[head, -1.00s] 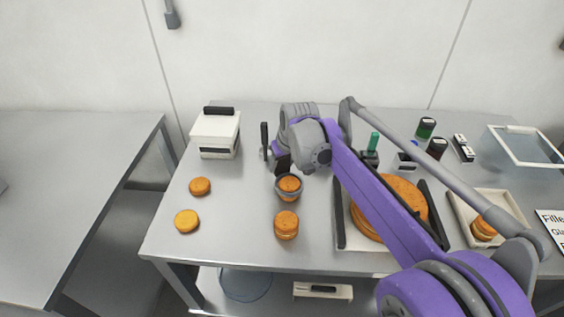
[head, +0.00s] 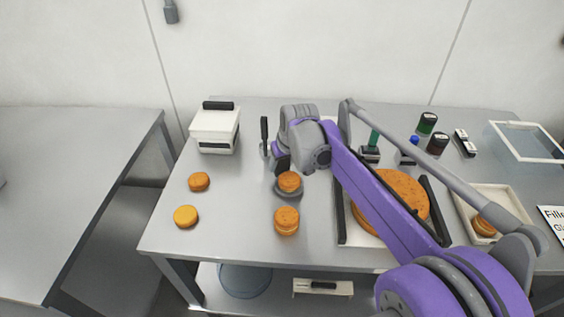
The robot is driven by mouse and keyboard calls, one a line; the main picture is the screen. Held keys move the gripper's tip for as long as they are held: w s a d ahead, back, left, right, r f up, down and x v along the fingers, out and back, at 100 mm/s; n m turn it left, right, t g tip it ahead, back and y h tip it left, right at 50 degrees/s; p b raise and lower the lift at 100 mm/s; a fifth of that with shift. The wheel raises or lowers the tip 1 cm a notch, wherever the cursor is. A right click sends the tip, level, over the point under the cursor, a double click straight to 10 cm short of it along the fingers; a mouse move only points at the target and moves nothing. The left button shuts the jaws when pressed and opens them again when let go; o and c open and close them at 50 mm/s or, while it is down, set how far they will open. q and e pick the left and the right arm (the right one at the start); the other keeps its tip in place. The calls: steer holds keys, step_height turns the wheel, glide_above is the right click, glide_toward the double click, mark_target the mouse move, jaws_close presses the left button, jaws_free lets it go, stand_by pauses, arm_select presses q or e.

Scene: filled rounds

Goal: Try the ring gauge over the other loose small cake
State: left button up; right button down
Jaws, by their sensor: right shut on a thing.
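A small orange-brown cake (head: 289,181) stands near the middle of the table with the grey ring gauge (head: 289,193) around its lower part. The cake's top shows above the ring. My right gripper (head: 277,163) is just behind the cake, shut on the ring gauge; its fingertips are partly hidden by its own wrist. A second small cake (head: 287,221), layered, stands just in front, apart from the ring. My left gripper is not in view.
Two small rounds (head: 199,182) (head: 186,216) lie at the left. A white box (head: 215,132) stands behind them. At the right are a large round (head: 404,192) on a dark-edged tray (head: 341,210), a white tray (head: 474,232) holding a small cake, and dark jars (head: 427,124).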

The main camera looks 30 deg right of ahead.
steer(key=shift+f+b, duration=0.35)
steer(key=shift+f, duration=0.3)
steer(key=shift+r, duration=0.2)
stand_by(1.0)
steer(key=shift+r+p, duration=2)
steer(key=shift+r, duration=0.5)
steer(key=shift+r+p, duration=1.45)
steer(key=shift+r, duration=0.8)
steer(key=shift+f, duration=0.1)
